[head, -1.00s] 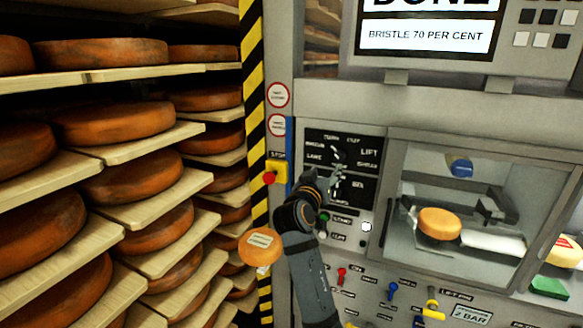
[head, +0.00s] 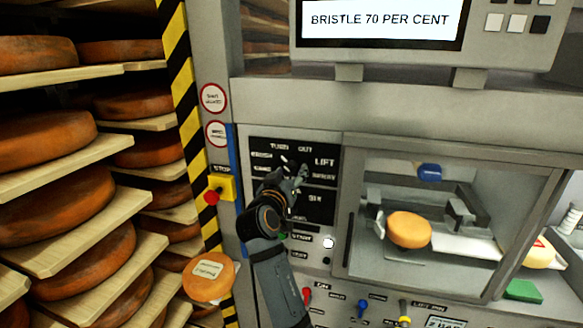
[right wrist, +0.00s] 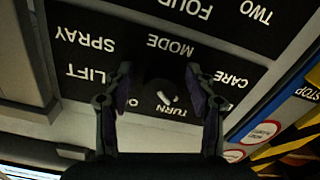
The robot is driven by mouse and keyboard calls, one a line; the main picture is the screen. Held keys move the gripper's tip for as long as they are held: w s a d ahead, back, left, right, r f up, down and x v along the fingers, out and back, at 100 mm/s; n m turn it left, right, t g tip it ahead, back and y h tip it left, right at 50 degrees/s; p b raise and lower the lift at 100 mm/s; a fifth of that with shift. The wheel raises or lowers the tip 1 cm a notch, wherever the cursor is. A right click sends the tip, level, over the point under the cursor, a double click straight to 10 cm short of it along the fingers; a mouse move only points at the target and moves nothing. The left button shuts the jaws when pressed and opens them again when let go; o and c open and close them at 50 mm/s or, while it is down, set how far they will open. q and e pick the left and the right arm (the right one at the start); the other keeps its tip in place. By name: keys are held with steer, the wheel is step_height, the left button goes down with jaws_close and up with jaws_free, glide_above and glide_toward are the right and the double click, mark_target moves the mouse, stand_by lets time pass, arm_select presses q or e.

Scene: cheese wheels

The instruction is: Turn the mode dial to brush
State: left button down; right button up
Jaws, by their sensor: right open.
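The mode dial (right wrist: 158,94) is a dark round knob with a white mark, on a black label panel (head: 264,146). In the right wrist view, which is upside down, the words LIFT, SPRAY, MODE, CARE and TURN show around it. The BRUSH label (head: 262,155) shows small at the panel's upper left in the head view. My right gripper (right wrist: 159,72) is open, its fingers on either side of the dial; I cannot tell whether they touch it. In the head view the right gripper (head: 296,180) covers part of the panel. Where the dial points is unclear. My left gripper is not in view.
A glass-fronted chamber with a cheese wheel (head: 408,230) is right of the panel. A red stop button (head: 211,197) on a yellow box is left. Coloured levers (head: 307,296) stand below. Shelves of cheese wheels (head: 88,214) fill the left. A screen (head: 380,22) reads BRISTLE 70 PER CENT.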

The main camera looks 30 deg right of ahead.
steer(key=shift+s+a+r, duration=0.25)
steer(key=shift+s+a, duration=0.05)
steer(key=shift+a, duration=0.2)
steer(key=shift+s+a+r, duration=0.25)
steer(key=shift+s+a, duration=0.05)
steer(key=shift+a, duration=0.2)
steer(key=c, duration=0.3)
steer(key=shift+c, duration=1.3)
steer(key=shift+w+d+f, duration=0.1)
steer(key=shift+d, duration=0.15)
steer(key=shift+c, duration=2.9)
steer(key=n, duration=0.2)
steer(key=shift+n+p, duration=0.3)
steer(key=shift+n, duration=0.4)
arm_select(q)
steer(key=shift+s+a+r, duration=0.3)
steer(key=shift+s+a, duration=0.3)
